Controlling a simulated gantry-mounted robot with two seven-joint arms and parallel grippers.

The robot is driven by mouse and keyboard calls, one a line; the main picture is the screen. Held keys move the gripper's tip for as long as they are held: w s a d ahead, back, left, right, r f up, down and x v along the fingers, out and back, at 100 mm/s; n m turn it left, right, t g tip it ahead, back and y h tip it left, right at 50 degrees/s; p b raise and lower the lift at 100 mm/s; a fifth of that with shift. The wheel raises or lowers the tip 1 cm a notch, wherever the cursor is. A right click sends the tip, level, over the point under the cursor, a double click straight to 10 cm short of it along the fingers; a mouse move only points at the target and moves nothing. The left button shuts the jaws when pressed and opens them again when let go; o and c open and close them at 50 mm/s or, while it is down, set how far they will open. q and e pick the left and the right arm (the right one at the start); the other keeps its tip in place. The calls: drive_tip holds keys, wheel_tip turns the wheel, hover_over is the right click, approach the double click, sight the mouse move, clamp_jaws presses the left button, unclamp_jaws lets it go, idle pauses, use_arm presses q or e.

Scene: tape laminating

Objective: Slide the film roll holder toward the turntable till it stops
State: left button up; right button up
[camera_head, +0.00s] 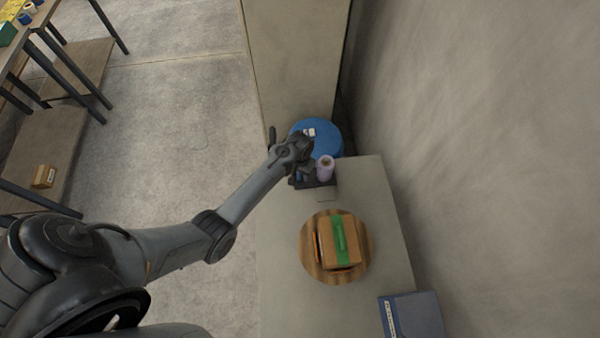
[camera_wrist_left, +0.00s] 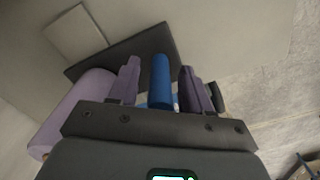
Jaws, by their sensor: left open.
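The film roll holder has a dark base plate (camera_head: 322,184) near the far end of the grey table; the plate also shows in the wrist view (camera_wrist_left: 110,62). A pale purple film roll (camera_head: 325,168) stands on it, seen at the left in the wrist view (camera_wrist_left: 75,112). My left gripper (camera_wrist_left: 160,82) is open, with its two fingers on either side of a blue upright post (camera_wrist_left: 160,85). I cannot tell whether they touch it. In the head view the gripper (camera_head: 303,168) partly hides the holder. The round wooden turntable (camera_head: 310,262) stands nearer, apart from the holder. My right gripper is out of view.
A cardboard box with green tape (camera_head: 340,242) lies on the turntable. A round blue object (camera_head: 326,135) is beyond the table's far end. A blue-grey binder-like box (camera_head: 415,315) is at the near right. Bare tabletop (camera_head: 325,200) lies between holder and turntable.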

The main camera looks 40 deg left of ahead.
use_arm(q)
drive_tip(key=shift+f, duration=0.1)
drive_tip(key=shift+c, duration=0.5)
clamp_jaws()
drive_tip(key=s+d+p, duration=0.1)
drive_tip(key=d+p, duration=0.1)
drive_tip(key=s+d+p, duration=0.4)
drive_tip(key=p, duration=0.1)
drive_tip(key=shift+s+r, duration=0.2)
drive_tip(key=shift+r, duration=0.05)
drive_tip(key=shift+s+d+f, duration=0.1)
drive_tip(key=shift+s+d, duration=0.1)
drive_tip(key=shift+d, duration=0.1)
